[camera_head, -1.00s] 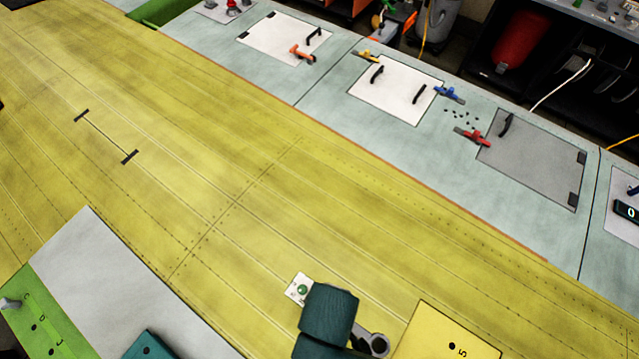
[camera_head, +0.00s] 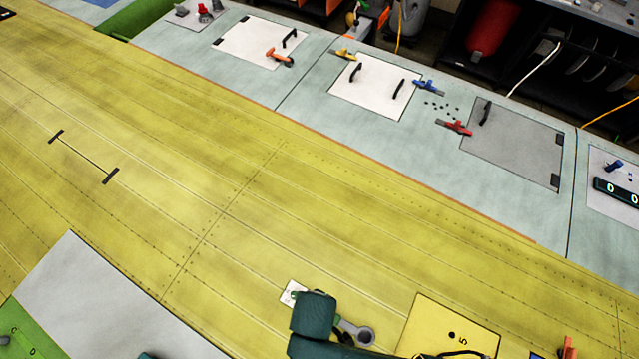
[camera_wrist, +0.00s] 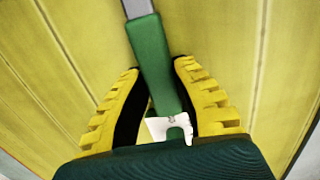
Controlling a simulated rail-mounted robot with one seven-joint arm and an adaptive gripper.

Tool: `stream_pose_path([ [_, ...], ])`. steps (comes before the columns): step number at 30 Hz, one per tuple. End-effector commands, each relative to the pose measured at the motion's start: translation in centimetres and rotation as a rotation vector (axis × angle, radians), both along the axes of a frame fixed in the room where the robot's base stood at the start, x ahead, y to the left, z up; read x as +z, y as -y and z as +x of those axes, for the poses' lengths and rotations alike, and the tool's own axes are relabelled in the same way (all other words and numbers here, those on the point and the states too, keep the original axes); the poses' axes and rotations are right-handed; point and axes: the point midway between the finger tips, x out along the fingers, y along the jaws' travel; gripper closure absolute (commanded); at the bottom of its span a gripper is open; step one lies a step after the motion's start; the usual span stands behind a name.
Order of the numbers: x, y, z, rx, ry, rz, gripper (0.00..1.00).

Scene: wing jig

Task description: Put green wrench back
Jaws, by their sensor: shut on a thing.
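My gripper (camera_wrist: 158,100) is shut on the green wrench (camera_wrist: 150,50). Its green handle lies between the yellow ribbed fingers in the wrist view, and a grey shank runs on past the top edge. In the head view my dark teal wrist hides most of the grip; a grey ring-shaped end (camera_head: 360,335), seemingly the wrench's, sticks out to the right. A white piece (camera_wrist: 170,128) shows by the handle near the palm; I cannot tell whether it is attached. The wrench is over the yellow wing skin (camera_head: 230,230).
A yellow plate marked 5 (camera_head: 455,325) is right of my gripper. A grey-white sheet (camera_head: 110,300) and green plate (camera_head: 25,335) are at lower left. The mid-wing is clear.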

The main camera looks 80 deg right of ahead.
Motion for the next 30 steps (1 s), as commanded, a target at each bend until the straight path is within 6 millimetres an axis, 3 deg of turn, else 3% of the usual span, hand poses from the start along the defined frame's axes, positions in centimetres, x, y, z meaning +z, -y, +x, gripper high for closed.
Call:
stream_pose_path([
  [3,-0.2,0.0,0.0,0.0,0.001,0.0,1.0],
  [4,-0.3,0.0,0.0,0.0,-0.001,0.0,0.68],
  [6,-0.2,0.0,0.0,0.0,-0.001,0.0,0.55],
  [18,0.6,0.0,0.1,0.0,0.002,0.0,0.54],
  [20,1.6,0.0,0.1,0.0,0.003,0.0,0.54],
  [30,10.4,-0.3,0.3,0.001,-0.002,0.001,0.54],
])
